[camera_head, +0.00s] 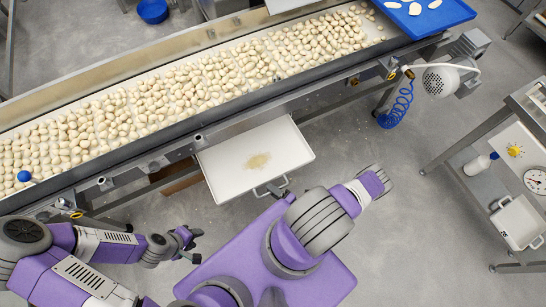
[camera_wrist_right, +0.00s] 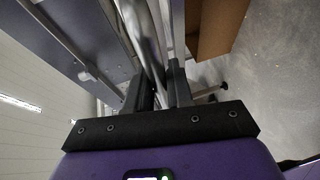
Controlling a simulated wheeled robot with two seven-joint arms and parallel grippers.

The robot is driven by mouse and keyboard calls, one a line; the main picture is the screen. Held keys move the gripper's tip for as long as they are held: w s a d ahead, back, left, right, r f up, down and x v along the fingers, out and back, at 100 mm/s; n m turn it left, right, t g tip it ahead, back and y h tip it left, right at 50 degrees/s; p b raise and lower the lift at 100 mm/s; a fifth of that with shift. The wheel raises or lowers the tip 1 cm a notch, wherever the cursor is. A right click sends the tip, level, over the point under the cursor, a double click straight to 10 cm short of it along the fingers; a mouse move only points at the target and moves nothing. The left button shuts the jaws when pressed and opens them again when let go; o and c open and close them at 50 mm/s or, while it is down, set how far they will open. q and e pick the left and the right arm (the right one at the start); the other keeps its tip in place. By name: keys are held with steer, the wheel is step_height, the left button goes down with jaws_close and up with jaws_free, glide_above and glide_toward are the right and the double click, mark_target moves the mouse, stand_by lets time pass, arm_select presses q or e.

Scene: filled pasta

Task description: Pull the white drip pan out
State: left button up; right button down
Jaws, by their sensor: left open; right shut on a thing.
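My left gripper (camera_head: 194,244) is open and empty over the floor, to the left of and nearer than the pan.
The conveyor (camera_head: 130,160) full of pasta pieces runs diagonally above the pan. A brown box (camera_head: 181,183) is beneath it, beside the pan; it also shows in the wrist view (camera_wrist_right: 222,25). A metal cart (camera_head: 470,150) stands at right. Floor between pan and cart is clear.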

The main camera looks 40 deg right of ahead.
stand_by(0.3)
steer(key=c, duration=1.1)
jaws_free()
steer(key=shift+s, duration=0.1)
steer(key=v, duration=0.7)
steer(key=shift+s+p, duration=0.25)
steer(key=shift+p, duration=0.2)
steer(key=shift+d, duration=0.15)
